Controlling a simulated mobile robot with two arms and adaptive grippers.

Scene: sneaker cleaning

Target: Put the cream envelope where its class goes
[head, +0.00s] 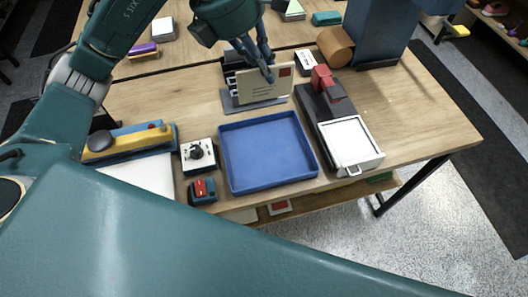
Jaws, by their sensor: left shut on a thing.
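My left gripper (269,74) reaches down from above and is shut on the envelope's upper edge. A grey rack (229,93) with several dark upright slots and a flat base is right behind and below the envelope. I cannot tell whether the envelope's lower edge rests on the rack's base or hangs just above it. My right gripper is not in view.
An empty blue tray (233,184) lies in front of the rack. A dark device with a red top and white plate (348,142) is at right. A dial box (198,154), a red-and-teal block (202,190) and a yellow-handled tool (127,139) are at left. The table's right end (430,125) is clear.

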